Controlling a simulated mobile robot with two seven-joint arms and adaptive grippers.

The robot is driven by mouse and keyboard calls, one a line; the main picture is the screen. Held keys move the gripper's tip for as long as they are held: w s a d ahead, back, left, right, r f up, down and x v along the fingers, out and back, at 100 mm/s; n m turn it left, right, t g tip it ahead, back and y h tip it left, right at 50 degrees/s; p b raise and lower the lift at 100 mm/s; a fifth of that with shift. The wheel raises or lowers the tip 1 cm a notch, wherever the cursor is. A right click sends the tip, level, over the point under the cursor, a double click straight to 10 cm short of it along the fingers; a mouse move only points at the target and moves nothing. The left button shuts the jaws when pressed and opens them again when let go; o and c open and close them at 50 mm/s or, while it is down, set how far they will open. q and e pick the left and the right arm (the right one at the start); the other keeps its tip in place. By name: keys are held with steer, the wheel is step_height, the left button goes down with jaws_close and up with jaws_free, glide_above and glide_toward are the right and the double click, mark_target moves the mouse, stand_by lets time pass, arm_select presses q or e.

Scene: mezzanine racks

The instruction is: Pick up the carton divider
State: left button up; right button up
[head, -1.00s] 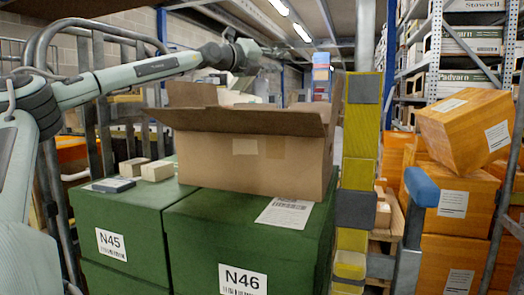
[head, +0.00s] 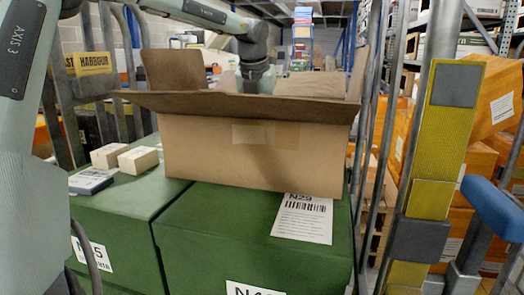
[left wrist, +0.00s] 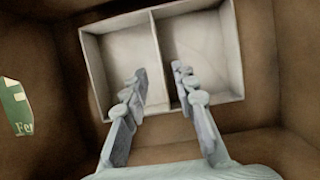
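The carton divider (left wrist: 156,35) shows in the left wrist view as a pale, shallow frame with two compartments and one wall between them. It lies at the bottom of the open cardboard carton (head: 200,150). My left gripper (left wrist: 160,72) is open and empty inside the carton. Its fingers point at the divider, one on each side of the middle wall; I cannot tell if they touch it. In the head view my left wrist goes down behind the carton's front flap, which hides the fingers and the divider. My right gripper is not in view.
The carton stands on green boxes (head: 240,235), with a label sheet (head: 303,218) in front. Two small cartons (head: 138,159) and a dark flat item (head: 90,181) lie left. A yellow-grey post (head: 437,140) stands right. A green printed piece (left wrist: 17,105) shows beside the carton's inner wall.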

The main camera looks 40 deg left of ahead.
arm_select(q)
steer(key=p+x, duration=0.1)
steer(key=x, duration=0.6)
jaws_close()
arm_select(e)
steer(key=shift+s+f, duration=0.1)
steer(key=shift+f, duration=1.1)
